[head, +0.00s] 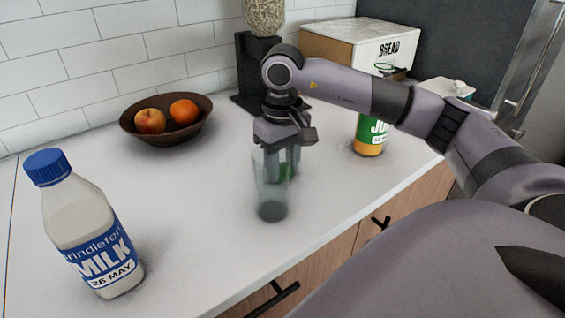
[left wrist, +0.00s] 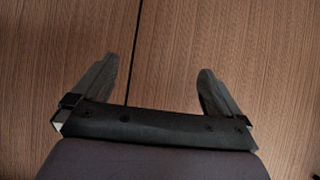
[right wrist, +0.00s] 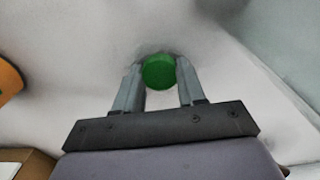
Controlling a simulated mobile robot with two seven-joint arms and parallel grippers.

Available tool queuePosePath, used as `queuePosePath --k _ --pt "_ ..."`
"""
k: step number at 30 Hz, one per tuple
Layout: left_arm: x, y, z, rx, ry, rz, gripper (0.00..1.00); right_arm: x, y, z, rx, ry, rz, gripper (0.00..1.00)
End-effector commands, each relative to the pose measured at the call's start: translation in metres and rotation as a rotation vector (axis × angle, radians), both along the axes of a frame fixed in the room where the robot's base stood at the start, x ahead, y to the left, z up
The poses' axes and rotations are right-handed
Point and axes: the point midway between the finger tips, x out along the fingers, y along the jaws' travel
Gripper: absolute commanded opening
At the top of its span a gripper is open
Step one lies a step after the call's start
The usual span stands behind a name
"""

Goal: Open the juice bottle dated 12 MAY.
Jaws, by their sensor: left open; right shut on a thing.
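The juice bottle (head: 369,134) stands on the counter at the right in the head view, with orange contents and a green and white label. Its date is small and partly hidden, and my right arm hides its upper part. My right gripper (head: 282,168) is to the left of the bottle, pointing down and shut on a green cap. The green cap (right wrist: 159,72) sits between its fingertips in the right wrist view. My left gripper (left wrist: 165,85) is open and empty in front of wooden cabinet doors.
A see-through grey glass (head: 271,200) stands at my right gripper, overlapping its fingers. A milk bottle (head: 92,235) dated 26 MAY stands at the left. A fruit bowl (head: 168,138) and a bread box (head: 340,42) are at the back. The front middle counter is clear.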

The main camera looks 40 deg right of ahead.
Motion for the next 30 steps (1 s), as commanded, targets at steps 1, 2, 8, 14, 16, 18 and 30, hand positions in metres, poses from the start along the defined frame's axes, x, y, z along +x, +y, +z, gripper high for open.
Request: queuePosePath --k 1,2,8,14,16,18,30 --pt "0.000 0.000 -0.003 -0.001 0.000 -0.001 1.00 0.000 0.000 -0.004 0.000 0.000 0.000 0.03" --pt "0.000 0.000 -0.004 -0.001 0.001 0.000 1.00 0.000 0.000 -0.005 0.000 0.000 0.000 0.03" --pt "0.001 -0.001 -0.001 -0.001 0.001 0.000 1.00 0.000 0.000 -0.002 0.000 0.001 0.000 0.65" --pt "0.001 -0.001 0.001 -0.002 -0.002 -0.001 1.00 0.000 0.000 -0.001 0.000 0.001 0.000 0.65" --pt "0.002 -0.001 0.005 -0.002 -0.004 -0.002 1.00 0.000 0.000 0.002 0.000 0.001 0.000 0.65" --pt "0.002 -0.001 0.004 -0.002 -0.009 -0.001 1.00 0.001 0.000 0.009 0.001 -0.001 0.000 0.65" --pt "0.000 0.001 0.008 0.006 0.001 -0.001 1.00 0.000 0.000 0.096 0.000 -0.003 0.000 0.65"
